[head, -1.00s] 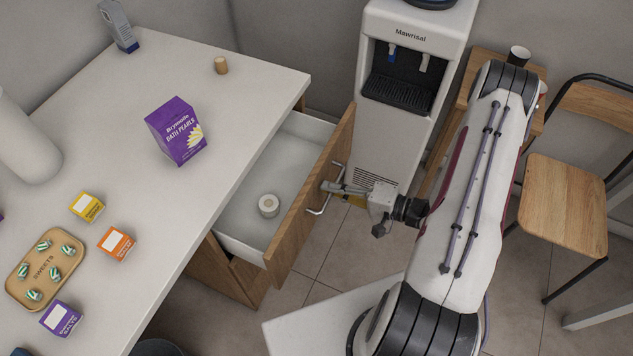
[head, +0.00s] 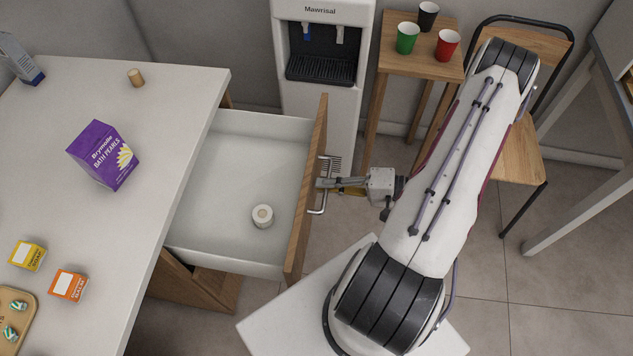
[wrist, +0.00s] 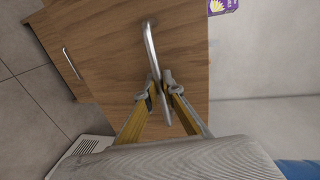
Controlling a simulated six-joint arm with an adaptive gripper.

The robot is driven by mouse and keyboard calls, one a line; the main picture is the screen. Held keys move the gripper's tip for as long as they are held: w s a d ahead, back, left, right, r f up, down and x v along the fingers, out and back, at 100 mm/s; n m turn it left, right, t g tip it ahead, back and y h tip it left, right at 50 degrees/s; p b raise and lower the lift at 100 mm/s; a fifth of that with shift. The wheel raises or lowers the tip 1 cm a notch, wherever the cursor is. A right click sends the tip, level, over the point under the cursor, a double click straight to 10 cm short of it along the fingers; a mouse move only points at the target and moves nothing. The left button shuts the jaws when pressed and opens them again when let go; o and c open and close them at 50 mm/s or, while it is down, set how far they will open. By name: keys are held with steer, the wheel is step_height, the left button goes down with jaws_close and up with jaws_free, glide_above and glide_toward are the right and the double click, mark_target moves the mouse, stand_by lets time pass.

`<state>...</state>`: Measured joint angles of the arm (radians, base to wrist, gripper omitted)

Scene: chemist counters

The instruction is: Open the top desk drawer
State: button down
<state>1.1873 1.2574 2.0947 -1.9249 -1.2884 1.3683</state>
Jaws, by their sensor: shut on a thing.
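The top desk drawer (head: 240,150) is pulled well out from under the white desk top (head: 140,240). Its wooden front (head: 305,200) carries a metal bar handle (head: 327,170). My gripper (head: 325,183) is shut on this handle near its middle. In the wrist view the fingertips (wrist: 161,82) close around the handle (wrist: 151,50) against the wooden front. A small white roll (head: 262,216) sits inside the drawer, which is otherwise empty.
A water dispenser (head: 322,60) stands behind the drawer. A wooden stool (head: 420,62) bears green, red and black cups. A wooden chair (head: 515,140) is at the right. A purple box (head: 105,157) and smaller boxes stand on the desk.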

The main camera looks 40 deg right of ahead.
steer(key=shift+s+d, duration=0.1)
steer(key=shift+d, duration=0.2)
steer(key=c, duration=2.5)
jaws_free()
steer(key=shift+a, duration=0.1)
steer(key=shift+s, duration=0.15)
steer(key=shift+v, duration=5.95)
